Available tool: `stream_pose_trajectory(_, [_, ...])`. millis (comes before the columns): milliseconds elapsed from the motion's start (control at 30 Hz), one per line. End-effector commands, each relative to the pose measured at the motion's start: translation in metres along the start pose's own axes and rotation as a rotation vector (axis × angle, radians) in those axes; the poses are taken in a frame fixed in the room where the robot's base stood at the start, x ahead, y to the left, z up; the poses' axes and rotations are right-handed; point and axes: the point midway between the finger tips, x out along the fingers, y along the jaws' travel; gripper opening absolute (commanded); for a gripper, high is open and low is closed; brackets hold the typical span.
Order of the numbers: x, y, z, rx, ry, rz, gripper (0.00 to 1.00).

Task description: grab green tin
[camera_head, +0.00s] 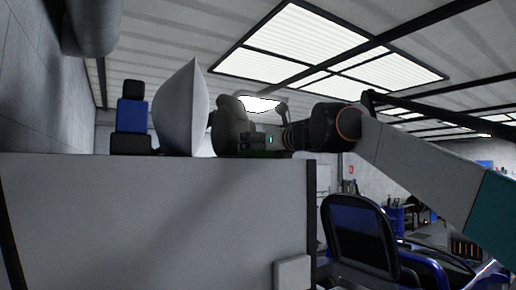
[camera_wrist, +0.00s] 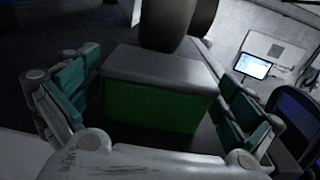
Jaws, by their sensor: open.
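The green tin (camera_wrist: 155,106), a box shape with a grey top, sits in the middle of the wrist view. My gripper (camera_wrist: 160,76) is open, with one teal-padded finger to the left of the tin and the other to its right. Small gaps seem to show between pads and tin; I cannot tell whether either touches. In the head view my gripper (camera_head: 257,143) is low over the top of a grey partition or counter, and I cannot make out the tin there.
A dark rounded vessel (camera_wrist: 168,22) stands right behind the tin; it also shows in the head view (camera_head: 228,125). A white cushion-like object (camera_head: 181,112) and a blue-black stacked object (camera_head: 131,117) stand further left. The grey counter side (camera_head: 150,220) fills the lower left.

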Motion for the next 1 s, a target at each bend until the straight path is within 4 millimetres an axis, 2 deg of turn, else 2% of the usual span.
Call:
stream_pose_trajectory(67, [0.0,0.0,-0.001,0.0,0.0,0.0,1.0])
stream_pose_trajectory(200, [-0.001,0.0,-0.001,0.0,0.0,0.0,0.7])
stream_pose_trajectory(300, [-0.001,0.0,-0.001,0.0,0.0,0.0,0.52])
stream_pose_trajectory(667, [-0.001,0.0,0.002,0.0,0.0,0.0,0.52])
stream_pose_trajectory(1000, [-0.005,-0.001,0.029,0.0,0.0,-0.001,0.52])
